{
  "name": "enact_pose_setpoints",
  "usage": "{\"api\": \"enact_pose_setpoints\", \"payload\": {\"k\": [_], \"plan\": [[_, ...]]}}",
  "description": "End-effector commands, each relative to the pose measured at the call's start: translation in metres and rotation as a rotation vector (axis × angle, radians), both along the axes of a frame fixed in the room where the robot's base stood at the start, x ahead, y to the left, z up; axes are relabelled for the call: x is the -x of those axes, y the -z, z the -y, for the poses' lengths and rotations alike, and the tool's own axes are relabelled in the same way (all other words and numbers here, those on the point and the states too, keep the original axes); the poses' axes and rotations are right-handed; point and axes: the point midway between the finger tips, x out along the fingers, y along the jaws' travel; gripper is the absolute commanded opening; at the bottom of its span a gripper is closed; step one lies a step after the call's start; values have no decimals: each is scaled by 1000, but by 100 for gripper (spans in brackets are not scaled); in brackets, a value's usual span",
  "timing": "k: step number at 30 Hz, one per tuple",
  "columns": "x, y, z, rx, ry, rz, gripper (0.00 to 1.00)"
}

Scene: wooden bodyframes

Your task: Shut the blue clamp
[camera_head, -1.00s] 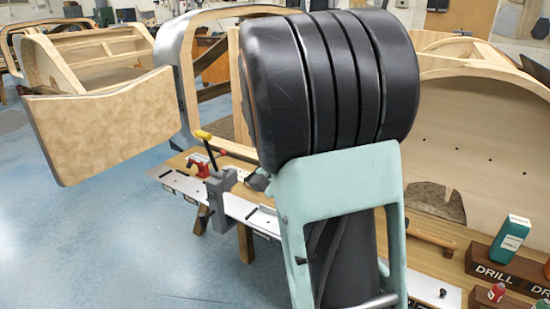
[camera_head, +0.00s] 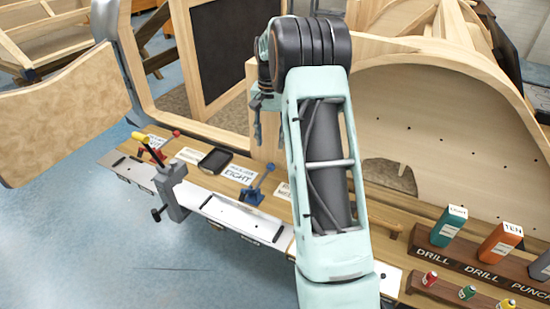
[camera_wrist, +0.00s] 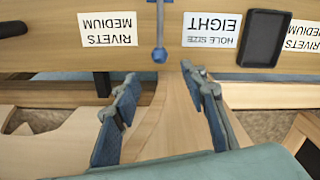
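The blue clamp (camera_head: 252,195) is on the wooden bench, right of the black tray. Its handle slants up and to the right to a round blue knob (camera_head: 271,166). In the wrist view, the blue knob (camera_wrist: 159,55) and shaft show at top centre; the clamp's base is out of frame. My gripper (camera_wrist: 158,75) has its two fingers spread apart with nothing between them. The knob lies just beyond the fingertips, roughly centred between them. In the head view my gripper (camera_head: 257,132) points down above and behind the clamp; its fingers are partly hidden.
A grey clamp (camera_head: 172,185) with a yellow-tipped handle stands at the bench's left. A red clamp (camera_head: 153,152) is behind it. A black tray (camera_head: 215,161) and paper labels lie nearby. Wooden body frames (camera_head: 450,135) rise behind. Bottles (camera_head: 448,226) stand in racks at right.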

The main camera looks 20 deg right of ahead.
Motion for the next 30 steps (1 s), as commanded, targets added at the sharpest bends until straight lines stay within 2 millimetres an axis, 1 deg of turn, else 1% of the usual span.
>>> {"api": "enact_pose_setpoints", "payload": {"k": [5, 9, 15, 18, 21, 29, 30], "plan": [[2, 30, 0, -1, 0, -6, 40], [2, 58, 0, 0, 0, -5, 40], [1, 89, 0, 0, 0, -4, 40], [2, 98, 0, 0, 0, -5, 40], [1, 102, 0, 0, 0, -3, 40], [1, 103, 0, 1, 0, -2, 40], [1, 103, 0, 1, 0, -2, 38]]}}
